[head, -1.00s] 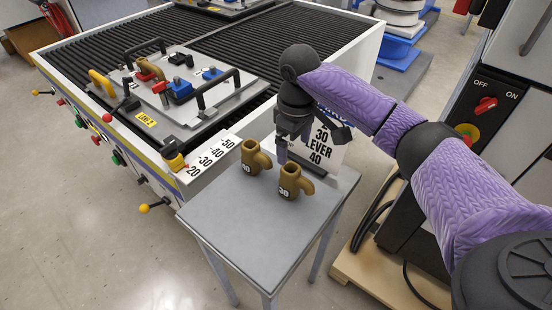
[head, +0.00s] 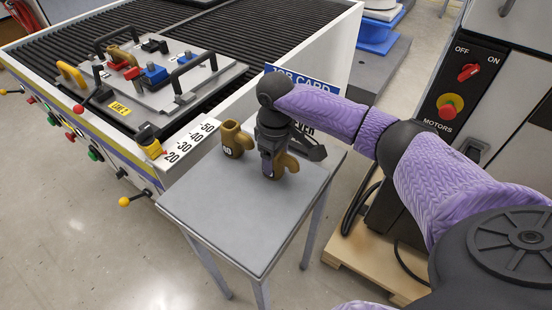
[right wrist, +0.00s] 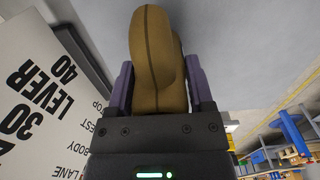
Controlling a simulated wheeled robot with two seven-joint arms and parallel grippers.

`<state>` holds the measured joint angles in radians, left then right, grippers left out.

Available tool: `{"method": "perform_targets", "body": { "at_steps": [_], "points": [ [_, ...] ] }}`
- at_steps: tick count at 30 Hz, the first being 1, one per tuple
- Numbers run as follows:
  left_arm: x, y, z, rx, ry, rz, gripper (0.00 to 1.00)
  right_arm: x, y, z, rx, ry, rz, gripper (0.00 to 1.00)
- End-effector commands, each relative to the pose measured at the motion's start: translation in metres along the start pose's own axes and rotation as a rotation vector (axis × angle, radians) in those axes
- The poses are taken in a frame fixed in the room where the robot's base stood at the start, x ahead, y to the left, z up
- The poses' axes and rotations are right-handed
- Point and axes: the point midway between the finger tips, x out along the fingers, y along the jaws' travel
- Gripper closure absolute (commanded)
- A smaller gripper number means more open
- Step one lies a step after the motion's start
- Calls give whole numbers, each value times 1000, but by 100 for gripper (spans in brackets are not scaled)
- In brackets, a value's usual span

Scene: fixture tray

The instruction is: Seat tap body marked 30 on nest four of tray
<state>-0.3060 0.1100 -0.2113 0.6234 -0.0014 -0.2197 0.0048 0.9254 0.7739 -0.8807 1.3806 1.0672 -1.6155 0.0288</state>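The tap body marked 30 (head: 291,163) is a brown piece with a bent spout, at the right rear of the small grey table (head: 238,215). My right gripper (head: 272,170) is down around it and hides its mark. In the right wrist view the brown tap body (right wrist: 158,65) fills the space between my two purple fingers (right wrist: 158,90), which appear to touch both sides. It appears to stand on the table still. The tray (head: 150,88) lies on the roller conveyor at the upper left, with brown, red and blue parts on it. Nest numbers are unreadable. My left gripper is out of view.
A second brown tap body (head: 237,139), its mark partly legible, stands left of my right gripper. A job card (head: 300,78) stands behind the gripper. A strip numbered 20 to 50 (head: 188,140) lies by the conveyor edge. The table's front is clear.

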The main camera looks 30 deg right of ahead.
Motion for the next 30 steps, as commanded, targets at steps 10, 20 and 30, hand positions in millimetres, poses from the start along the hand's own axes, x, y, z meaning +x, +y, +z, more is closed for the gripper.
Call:
{"method": "perform_targets", "body": {
  "at_steps": [10,20,30],
  "points": [
    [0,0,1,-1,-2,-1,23,0,0,0,1,1,1,100],
    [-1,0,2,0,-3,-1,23,-3,0,0,1,3,1,100],
    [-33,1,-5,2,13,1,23,-81,0,-1,0,7,1,100]
  ]
}}
